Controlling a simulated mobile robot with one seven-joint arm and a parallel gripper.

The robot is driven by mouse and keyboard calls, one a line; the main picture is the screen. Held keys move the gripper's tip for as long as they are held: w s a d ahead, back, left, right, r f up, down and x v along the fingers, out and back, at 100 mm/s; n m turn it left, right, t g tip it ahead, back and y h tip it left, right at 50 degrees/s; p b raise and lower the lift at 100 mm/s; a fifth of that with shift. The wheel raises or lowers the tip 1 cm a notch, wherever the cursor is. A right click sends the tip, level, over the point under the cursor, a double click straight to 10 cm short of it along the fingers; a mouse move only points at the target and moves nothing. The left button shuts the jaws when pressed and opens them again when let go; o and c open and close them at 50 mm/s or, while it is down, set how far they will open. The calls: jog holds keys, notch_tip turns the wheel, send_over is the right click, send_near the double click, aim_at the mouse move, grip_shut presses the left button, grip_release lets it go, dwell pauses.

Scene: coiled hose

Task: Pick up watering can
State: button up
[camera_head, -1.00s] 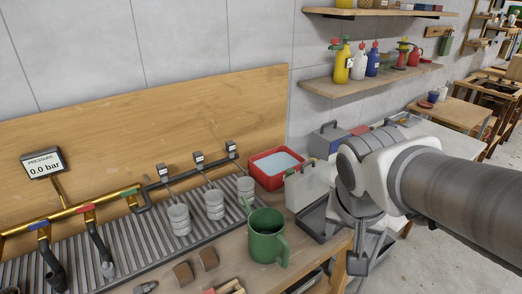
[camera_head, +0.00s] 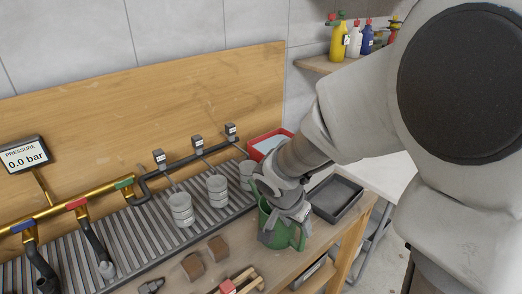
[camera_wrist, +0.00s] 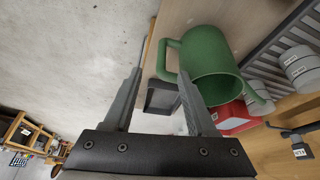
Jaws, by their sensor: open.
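The green watering can (camera_wrist: 208,62) stands on the wooden bench, its open mouth facing the wrist camera and a spout at its right in that view. Its handle (camera_wrist: 162,58) loops out to the left. In the head view the can (camera_head: 284,236) is partly hidden behind my gripper (camera_head: 286,222). In the wrist view my gripper (camera_wrist: 160,72) is open. The handle appears between or just beyond the fingertips, with the right fingertip near the gap between handle and body. I cannot tell whether they touch.
A red tub (camera_head: 268,143) and several stacked grey cups (camera_head: 181,209) are behind and left of the can. Brown blocks (camera_head: 193,266) lie in front on the left. A dark tray (camera_head: 336,198) sits close on the right. A ribbed drain rack (camera_head: 140,232) runs along the bench.

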aim_at(301, 237)
jog(key=b+x, duration=0.1)
jog(key=x, duration=0.6)
jog(key=shift+f, duration=0.1)
jog(key=shift+w+b+x, duration=0.15)
jog(key=shift+b+x, duration=0.05)
jog(key=shift+x, duration=1.2)
jog(key=shift+w+b+x, duration=0.2)
jog(key=shift+x, duration=1.2)
grip_shut()
jog(key=shift+a, duration=0.1)
